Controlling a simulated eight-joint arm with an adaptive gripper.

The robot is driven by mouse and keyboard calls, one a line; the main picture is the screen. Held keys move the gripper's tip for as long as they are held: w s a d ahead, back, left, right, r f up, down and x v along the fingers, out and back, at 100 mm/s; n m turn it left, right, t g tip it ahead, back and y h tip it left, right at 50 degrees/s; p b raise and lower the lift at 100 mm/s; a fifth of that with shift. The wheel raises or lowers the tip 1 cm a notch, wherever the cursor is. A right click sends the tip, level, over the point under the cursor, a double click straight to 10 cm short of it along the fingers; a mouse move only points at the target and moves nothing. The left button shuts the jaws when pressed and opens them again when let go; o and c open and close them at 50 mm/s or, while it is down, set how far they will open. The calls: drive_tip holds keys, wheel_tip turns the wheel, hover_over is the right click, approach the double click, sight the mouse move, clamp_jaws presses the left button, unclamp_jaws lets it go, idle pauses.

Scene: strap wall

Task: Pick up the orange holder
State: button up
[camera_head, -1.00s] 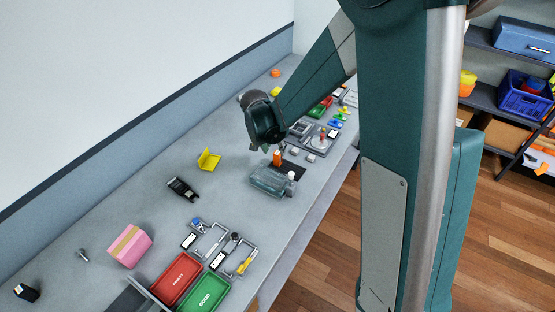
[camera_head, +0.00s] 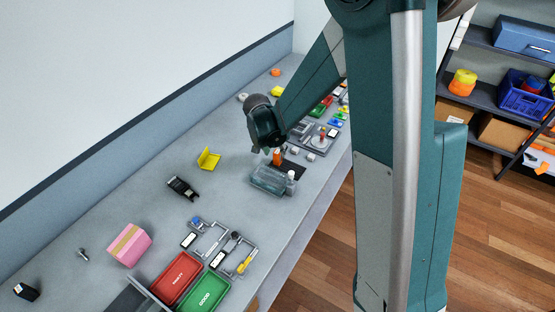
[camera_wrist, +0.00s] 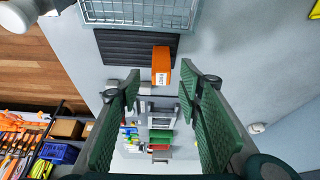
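The orange holder (camera_wrist: 161,66) is a small upright-looking block with a white label in the wrist view, at the edge of a dark ribbed mat (camera_wrist: 112,48). In the head view the holder (camera_head: 277,157) stands just behind the clear tray, below my gripper (camera_head: 267,150). In the wrist view my gripper (camera_wrist: 158,84) is open, with its two green ribbed fingers to the left and right. The holder shows in the gap, just beyond the fingertips, with space on both sides. I see no contact.
A clear wire-patterned tray (camera_head: 268,182) and a white-capped bottle (camera_head: 291,181) are close to the holder. Fixtures and small coloured parts (camera_head: 322,138) stand farther along the bench. A yellow holder (camera_head: 209,159) and a black tool (camera_head: 182,188) lie to the left, with bare bench around them.

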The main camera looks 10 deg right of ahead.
sight(277, 153)
drive_tip(key=shift+f, duration=0.1)
drive_tip(key=shift+x, duration=2.5)
drive_tip(key=shift+w+a, duration=0.1)
drive_tip(key=c, duration=1)
